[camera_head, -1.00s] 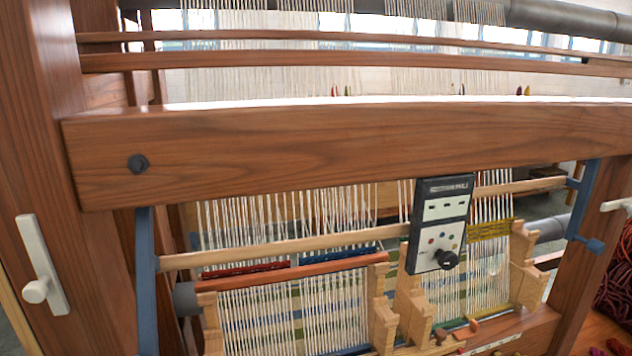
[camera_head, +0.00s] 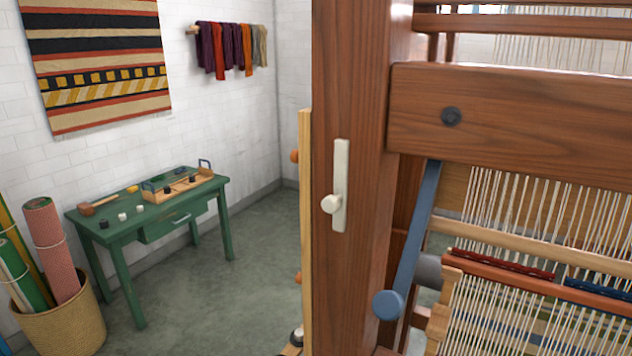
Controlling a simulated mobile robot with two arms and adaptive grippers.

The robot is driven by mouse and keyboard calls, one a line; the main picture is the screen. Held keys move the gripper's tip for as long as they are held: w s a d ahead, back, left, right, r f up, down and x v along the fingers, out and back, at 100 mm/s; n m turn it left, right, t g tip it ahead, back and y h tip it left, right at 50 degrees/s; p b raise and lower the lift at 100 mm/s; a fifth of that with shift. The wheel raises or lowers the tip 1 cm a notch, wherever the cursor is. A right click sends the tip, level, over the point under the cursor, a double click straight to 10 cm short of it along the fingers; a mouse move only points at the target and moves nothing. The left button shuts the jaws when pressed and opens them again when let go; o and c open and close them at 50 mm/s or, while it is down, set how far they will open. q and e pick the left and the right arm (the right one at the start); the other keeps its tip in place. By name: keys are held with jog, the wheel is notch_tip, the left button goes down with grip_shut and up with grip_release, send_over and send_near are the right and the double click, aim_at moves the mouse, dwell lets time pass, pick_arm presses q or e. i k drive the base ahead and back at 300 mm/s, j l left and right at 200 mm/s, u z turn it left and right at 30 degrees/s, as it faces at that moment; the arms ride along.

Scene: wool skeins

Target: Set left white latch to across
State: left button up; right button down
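The left white latch (camera_head: 340,187) is on the front face of the loom's left wooden post (camera_head: 358,90). Neither of my grippers shows in the head view.
The loom's thick crossbeam (camera_head: 520,125) and a blue lever (camera_head: 412,245) with a round end are right of the post. A green table (camera_head: 150,215) with small tools and a wooden tray stands at the left, by a basket (camera_head: 65,320) of rolled textiles. Grey floor (camera_head: 250,270) lies open between.

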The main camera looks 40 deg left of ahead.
aim_at(336, 204)
jog(key=u, duration=0.95)
